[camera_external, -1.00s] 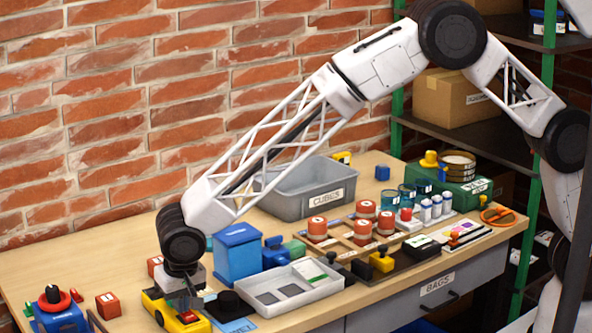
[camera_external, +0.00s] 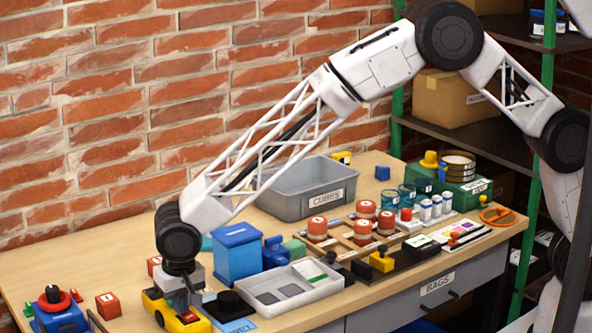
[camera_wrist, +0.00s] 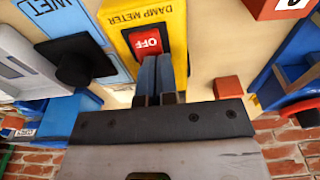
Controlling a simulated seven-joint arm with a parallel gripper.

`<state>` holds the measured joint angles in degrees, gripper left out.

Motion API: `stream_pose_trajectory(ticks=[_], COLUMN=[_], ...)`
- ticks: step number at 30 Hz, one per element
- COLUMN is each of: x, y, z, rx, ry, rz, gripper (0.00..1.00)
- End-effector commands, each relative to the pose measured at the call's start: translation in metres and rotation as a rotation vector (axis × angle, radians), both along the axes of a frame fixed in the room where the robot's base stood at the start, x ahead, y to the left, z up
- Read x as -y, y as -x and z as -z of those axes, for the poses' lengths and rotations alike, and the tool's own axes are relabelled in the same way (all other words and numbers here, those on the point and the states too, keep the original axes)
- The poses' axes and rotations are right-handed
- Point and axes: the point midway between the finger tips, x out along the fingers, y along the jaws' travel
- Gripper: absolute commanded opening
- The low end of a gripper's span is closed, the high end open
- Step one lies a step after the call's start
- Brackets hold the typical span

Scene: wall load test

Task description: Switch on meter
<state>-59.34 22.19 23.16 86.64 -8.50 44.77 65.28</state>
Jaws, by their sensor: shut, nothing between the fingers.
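The damp meter (camera_wrist: 118,20) is a yellow device with a "DAMP METER" label, and in the external view it (camera_external: 160,312) stands at the table's front left. Its red switch (camera_wrist: 146,42) reads "OFF" in the wrist view. My gripper (camera_wrist: 158,62) is shut and empty, with its fingertips right at the lower edge of the red switch. I cannot tell whether they touch it. In the external view my gripper (camera_external: 183,303) is over the meter, and its fingers are partly hidden.
A black knob (camera_wrist: 82,62) on a blue "WET" plate (camera_wrist: 60,18) is beside the meter. A red cube (camera_external: 108,305) and a blue device with a red ring (camera_external: 57,312) are to the left. A blue box (camera_external: 237,255) and a grey tray (camera_external: 300,295) are to the right.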

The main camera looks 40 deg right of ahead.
Motion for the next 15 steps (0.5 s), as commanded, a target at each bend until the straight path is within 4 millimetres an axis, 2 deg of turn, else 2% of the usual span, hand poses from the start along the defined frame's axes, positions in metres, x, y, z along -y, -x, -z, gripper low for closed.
stream_pose_trajectory(ticks=[1,15], x=[0.0020,0.0014], y=[0.0041,0.0136], z=[0.0059,0.0005], rx=[-0.005,-0.004], ry=[0.008,0.006], rz=[-0.001,-0.001], gripper=[0.00,0.00])
